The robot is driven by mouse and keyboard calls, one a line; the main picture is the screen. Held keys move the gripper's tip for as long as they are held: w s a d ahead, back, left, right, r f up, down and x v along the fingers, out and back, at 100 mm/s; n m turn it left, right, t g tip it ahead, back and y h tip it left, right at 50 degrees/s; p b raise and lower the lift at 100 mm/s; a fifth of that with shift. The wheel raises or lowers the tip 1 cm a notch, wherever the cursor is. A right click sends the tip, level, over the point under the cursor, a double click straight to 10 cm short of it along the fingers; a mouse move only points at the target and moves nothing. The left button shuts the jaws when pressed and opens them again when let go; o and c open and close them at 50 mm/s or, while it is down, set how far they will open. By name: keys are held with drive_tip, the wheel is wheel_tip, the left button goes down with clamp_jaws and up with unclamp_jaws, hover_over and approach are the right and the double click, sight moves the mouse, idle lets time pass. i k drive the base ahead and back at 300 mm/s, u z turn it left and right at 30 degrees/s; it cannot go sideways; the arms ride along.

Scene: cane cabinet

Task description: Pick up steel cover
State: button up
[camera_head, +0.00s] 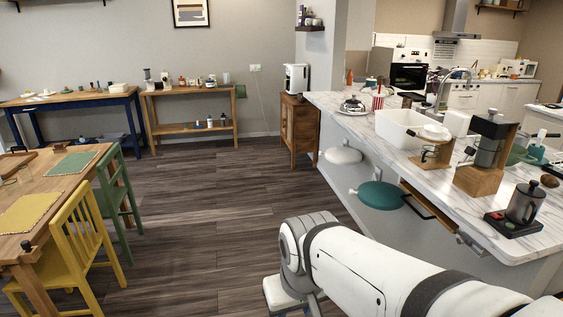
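A shiny domed cover (352,105), which looks like the steel cover, sits on the far left end of the marble counter (345,121). It is small in the picture, and I cannot tell what lies under it. My white arm reaches in from the lower right, in front of the counter and well short of the cover. My gripper does not show.
A red-and-white striped cup (378,103) and a white basin (400,127) stand right of the cover. Stools (380,195) line the counter's near side. A wooden cabinet (300,133) stands behind. The middle floor (215,215) is clear; a yellow chair (75,250) is at left.

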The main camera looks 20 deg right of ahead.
sight(351, 106)
drive_tip(key=z, duration=0.05)
drive_tip(key=i, duration=1.4)
drive_tip(key=z, duration=1.15)
